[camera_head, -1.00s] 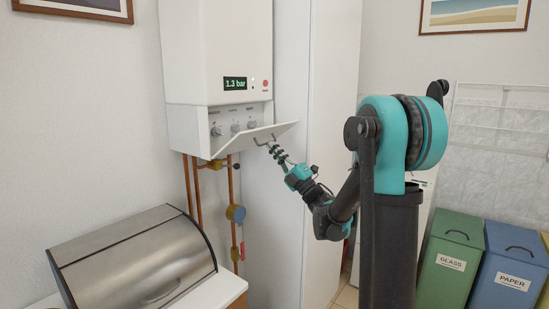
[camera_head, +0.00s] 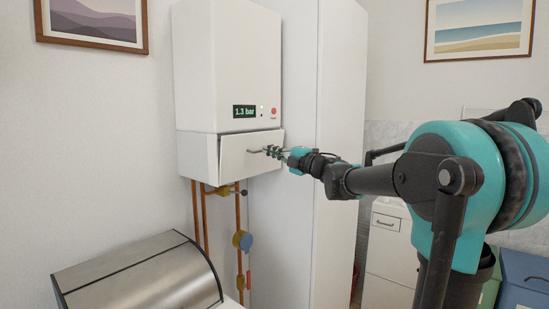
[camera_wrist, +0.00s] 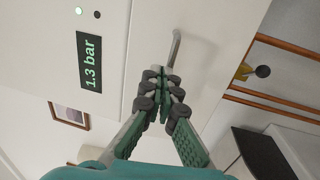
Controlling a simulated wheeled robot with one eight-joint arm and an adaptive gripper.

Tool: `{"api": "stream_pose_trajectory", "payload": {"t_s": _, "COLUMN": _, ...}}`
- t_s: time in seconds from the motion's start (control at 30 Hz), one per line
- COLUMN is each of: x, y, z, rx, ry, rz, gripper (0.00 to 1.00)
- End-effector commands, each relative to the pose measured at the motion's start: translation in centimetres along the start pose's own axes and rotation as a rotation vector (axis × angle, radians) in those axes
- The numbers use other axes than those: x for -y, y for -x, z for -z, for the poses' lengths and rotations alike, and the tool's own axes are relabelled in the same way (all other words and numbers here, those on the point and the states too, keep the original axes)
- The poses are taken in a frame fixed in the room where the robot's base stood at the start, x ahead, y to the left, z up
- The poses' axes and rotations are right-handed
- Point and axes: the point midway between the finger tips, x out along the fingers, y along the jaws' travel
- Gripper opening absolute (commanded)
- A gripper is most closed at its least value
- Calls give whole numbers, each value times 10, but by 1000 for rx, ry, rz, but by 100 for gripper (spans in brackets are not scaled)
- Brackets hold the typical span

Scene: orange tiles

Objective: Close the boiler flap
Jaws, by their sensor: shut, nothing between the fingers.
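The white boiler (camera_head: 228,65) hangs on the wall with its display lit at 1.3 bar. Its flap (camera_head: 240,160) is swung up nearly flush and covers the knobs. A thin wedge of gap shows along the flap's left side, so its top edge stands slightly off the body. The bar handle (camera_head: 254,151) is on the flap's front. My gripper (camera_head: 273,152) is shut and empty at the handle's right end. In the wrist view, the closed fingertips (camera_wrist: 163,88) are beside the handle (camera_wrist: 175,48); whether they touch it is unclear.
Copper pipes with a valve (camera_head: 243,240) run below the boiler. A metal bread bin (camera_head: 140,275) stands at the lower left. A tall white cabinet (camera_head: 318,220) is right of the boiler, behind my arm.

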Motion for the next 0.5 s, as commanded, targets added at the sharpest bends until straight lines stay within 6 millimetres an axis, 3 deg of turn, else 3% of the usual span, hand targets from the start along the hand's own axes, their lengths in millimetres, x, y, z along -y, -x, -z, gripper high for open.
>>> {"api": "stream_pose_trajectory", "payload": {"t_s": 0.5, "x": -7, "y": -17, "z": 0, "rx": 0, "ry": 0, "rz": -1, "gripper": 0}}
